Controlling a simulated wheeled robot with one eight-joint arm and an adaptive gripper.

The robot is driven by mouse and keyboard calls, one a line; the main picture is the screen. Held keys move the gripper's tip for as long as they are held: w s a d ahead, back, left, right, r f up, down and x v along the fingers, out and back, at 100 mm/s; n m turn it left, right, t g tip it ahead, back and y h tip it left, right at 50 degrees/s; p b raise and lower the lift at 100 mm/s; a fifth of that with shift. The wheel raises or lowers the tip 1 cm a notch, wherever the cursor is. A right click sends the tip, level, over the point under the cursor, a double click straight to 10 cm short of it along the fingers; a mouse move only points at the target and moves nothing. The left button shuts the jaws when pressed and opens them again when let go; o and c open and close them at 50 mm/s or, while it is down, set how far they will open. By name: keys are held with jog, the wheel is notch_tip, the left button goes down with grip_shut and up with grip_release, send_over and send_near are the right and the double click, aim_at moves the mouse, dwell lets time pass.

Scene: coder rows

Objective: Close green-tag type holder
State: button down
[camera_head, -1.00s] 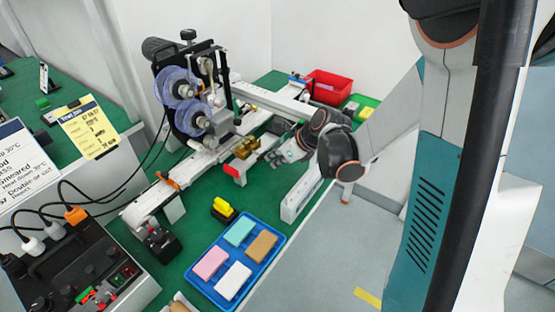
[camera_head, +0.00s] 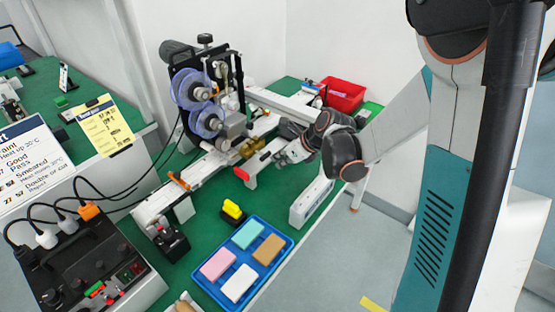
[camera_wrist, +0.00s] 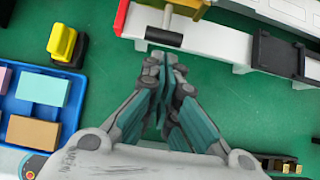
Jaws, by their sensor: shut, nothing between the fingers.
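I cannot make out a green tag on a type holder in either view. A brass-coloured block (camera_head: 250,148) sits on the coder's white frame. Just in front of it a white bar (camera_head: 262,170) ends in a red piece (camera_head: 241,174). My gripper (camera_head: 281,157) is beside the bar. In the wrist view its fingers (camera_wrist: 166,58) are together and empty, with their tips just below the dark handle; I cannot tell whether they touch it.
The coder with purple reels (camera_head: 195,105) stands behind. A blue tray (camera_head: 213,284) with coloured blocks and a yellow-and-black item (camera_head: 232,210) are at front left. A white box (camera_head: 311,202) stands at the green table's right edge. A red bin (camera_head: 343,95) is at the back.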

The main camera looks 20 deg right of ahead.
jog(key=s+f+p+v, duration=0.1)
jog(key=p+v, duration=0.7)
jog(key=v, duration=0.4)
jog(key=w+a+r+b+x, duration=0.1)
jog(key=b+x, duration=0.3)
jog(key=x, duration=0.8)
jog(key=shift+w+f, duration=0.15)
jog(key=shift+w, duration=0.1)
jog(key=shift+a, duration=0.1)
